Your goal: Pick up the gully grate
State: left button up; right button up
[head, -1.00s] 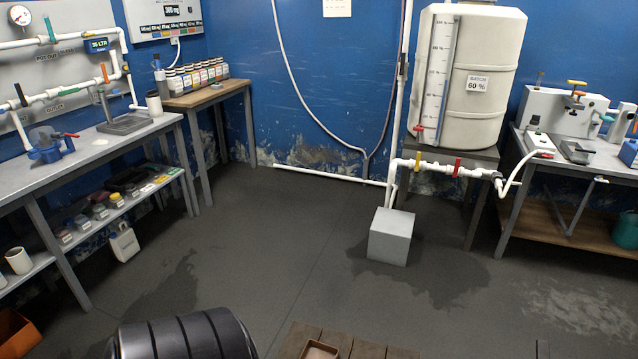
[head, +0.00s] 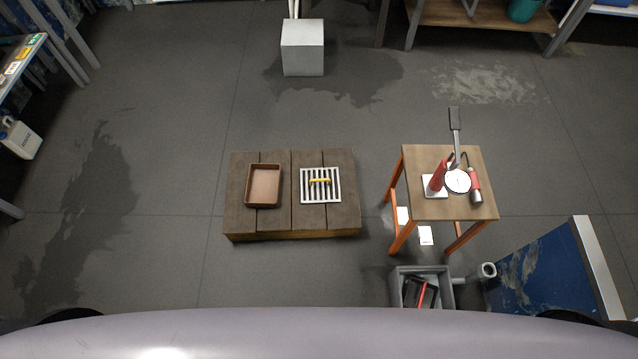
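The gully grate (head: 321,196) is a small square grate of pale bars with a yellow handle across its middle. It lies on the right part of a low dark wooden platform (head: 291,220) on the floor, in the middle of the head view. A brown rectangular tray (head: 263,186) lies to its left on the same platform, apart from it. Neither of my grippers is in view.
A grey crate (head: 399,290) and a blue panel (head: 545,270) are at lower right. A grey block (head: 302,50) stands behind. Floor left of the platform is clear.

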aim_at(328, 181)
jog(key=i+j, duration=0.2)
jog(key=j, duration=0.15)
jog(key=i+j+z, duration=0.1)
jog(key=j, duration=0.25)
jog(key=i+j, duration=0.25)
jog(key=i+j+z, duration=0.1)
jog(key=j, duration=0.35)
jog(key=i+j, duration=0.2)
jog(key=j, duration=0.15)
jog(key=z, duration=0.05)
